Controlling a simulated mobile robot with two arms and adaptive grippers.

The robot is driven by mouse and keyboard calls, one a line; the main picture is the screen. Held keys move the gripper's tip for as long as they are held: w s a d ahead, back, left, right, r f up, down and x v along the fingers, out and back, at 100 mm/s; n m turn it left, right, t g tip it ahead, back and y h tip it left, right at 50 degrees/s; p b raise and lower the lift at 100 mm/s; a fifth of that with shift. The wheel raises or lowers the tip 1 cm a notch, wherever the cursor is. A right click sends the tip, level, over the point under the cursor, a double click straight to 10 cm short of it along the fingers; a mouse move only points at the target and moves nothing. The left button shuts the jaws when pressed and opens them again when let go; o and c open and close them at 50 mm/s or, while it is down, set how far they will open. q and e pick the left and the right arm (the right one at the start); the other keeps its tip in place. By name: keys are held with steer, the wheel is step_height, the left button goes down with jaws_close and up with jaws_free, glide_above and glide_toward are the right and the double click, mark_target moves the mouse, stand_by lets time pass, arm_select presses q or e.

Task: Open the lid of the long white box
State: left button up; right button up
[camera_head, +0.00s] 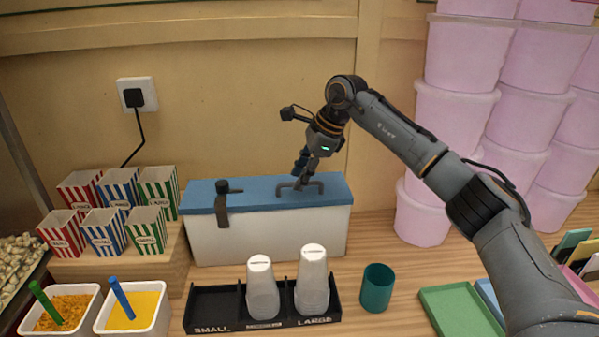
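The long white box (270,238) stands against the back wall on the wooden counter. Its blue lid (258,195) lies flat on top and looks closed. A dark bar handle (318,185) is on the right half of the lid. A dark, hook-shaped piece (223,203) sits at the lid's left part and hangs over the front edge. My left gripper is not in view.
A black cup holder (215,309) with stacks of white cups stands before the box, beside a teal cup (377,288). Striped popcorn boxes (105,230) stand on a wooden step at left. Pink tubs (455,122) are stacked at right. A green tray (458,310) lies front right.

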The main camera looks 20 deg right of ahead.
steer(key=shift+w+a+f, duration=0.1)
steer(key=shift+a+f, duration=0.05)
steer(key=shift+f, duration=0.25)
steer(key=shift+c, duration=0.5)
jaws_close()
steer(key=shift+r, duration=0.1)
steer(key=r+p, duration=0.1)
steer(key=w+r+p, duration=0.1)
steer(key=shift+w+d+r+p, duration=0.2)
steer(key=shift+r+p, duration=0.1)
steer(key=shift+w+d+r+p, duration=0.2)
steer(key=shift+w+r+p, duration=0.2)
steer(key=shift+w+p, duration=0.4)
steer(key=shift+w+d+r+p, duration=0.3)
steer(key=shift+w+p, duration=0.25)
steer(key=shift+p, duration=0.5)
steer(key=shift+w+d+r+p, duration=0.15)
steer(key=shift+w+r+p, duration=0.3)
steer(key=shift+w+p, duration=0.35)
steer(key=shift+s+f, duration=0.1)
